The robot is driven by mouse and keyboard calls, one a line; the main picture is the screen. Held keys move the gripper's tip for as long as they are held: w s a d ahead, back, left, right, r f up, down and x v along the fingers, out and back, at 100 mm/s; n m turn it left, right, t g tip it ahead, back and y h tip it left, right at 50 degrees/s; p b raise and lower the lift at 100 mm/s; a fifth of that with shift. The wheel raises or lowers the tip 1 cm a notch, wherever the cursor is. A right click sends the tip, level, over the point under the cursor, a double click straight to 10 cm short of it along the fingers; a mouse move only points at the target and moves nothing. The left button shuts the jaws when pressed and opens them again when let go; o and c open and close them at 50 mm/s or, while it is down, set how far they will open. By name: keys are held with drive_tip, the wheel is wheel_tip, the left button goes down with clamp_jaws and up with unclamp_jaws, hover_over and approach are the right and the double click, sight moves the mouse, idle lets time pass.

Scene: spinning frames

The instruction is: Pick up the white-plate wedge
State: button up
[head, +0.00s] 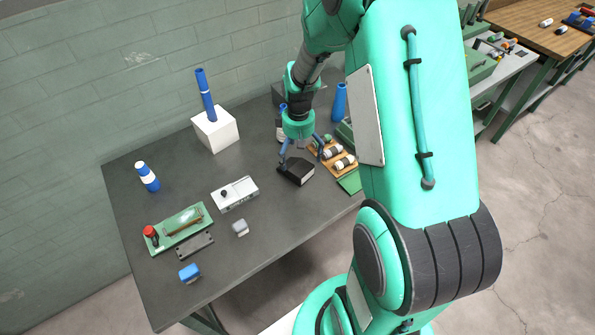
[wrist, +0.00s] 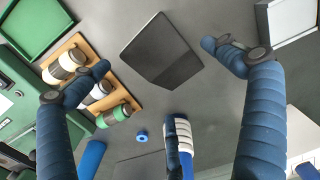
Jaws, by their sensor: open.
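The wedge (head: 294,168) is a dark block with a pale plate on its front right side in the head view. It lies on the dark grey table (head: 270,205), under my gripper (head: 303,153). In the wrist view the wedge (wrist: 160,52) shows as a dark, flat-topped block, and its white plate cannot be made out there. Nothing is between the fingertips, and the fingers appear apart from the wedge.
A wooden rack (wrist: 75,50) of striped rolls lies close left of the wedge in the wrist view, with a green tray (wrist: 38,22) beyond. A white control box (head: 235,194) and white block (head: 215,130) stand left in the head view. Bare table surrounds the wedge's front.

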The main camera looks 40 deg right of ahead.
sight(298, 161)
drive_tip(key=shift+f, duration=0.15)
drive_tip(key=shift+w+f+b, duration=0.15)
drive_tip(key=shift+f+b, duration=0.55)
drive_tip(key=shift+f, duration=1.9)
drive_tip(key=shift+c, duration=0.3)
drive_tip(key=c, duration=1.3)
